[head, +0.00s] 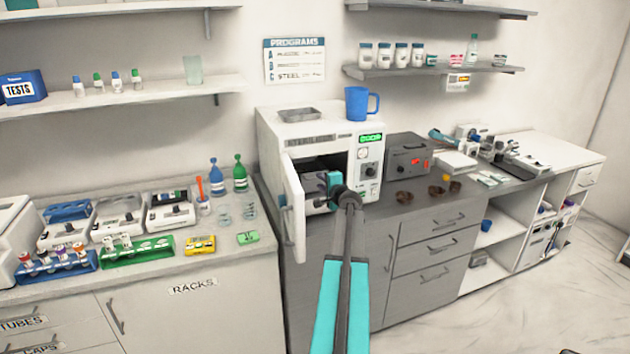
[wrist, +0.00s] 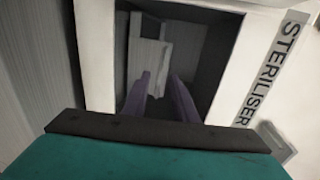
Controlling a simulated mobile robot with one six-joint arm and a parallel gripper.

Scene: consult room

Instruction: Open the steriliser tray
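The white steriliser (head: 282,133) stands on the grey counter in the head view, its door (head: 294,206) swung open to the left. Its dark cavity and the lettered front edge (wrist: 268,75) show in the wrist view. A pale grey piece (wrist: 146,58), apparently the steriliser tray, is inside the cavity; its outline is partly hidden. My gripper (head: 318,190) is at the cavity opening. In the wrist view, my gripper (wrist: 159,82) has its two fingers apart, pointing into the cavity towards the pale piece. Whether they touch it I cannot tell.
A blue mug (head: 358,104) and a shallow metal tray (head: 299,114) sit on the steriliser. A dark grey box (head: 408,153) and small brown bowls (head: 404,197) are to its right. Racks and glassware crowd the left counter. The open door stands close left of my gripper.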

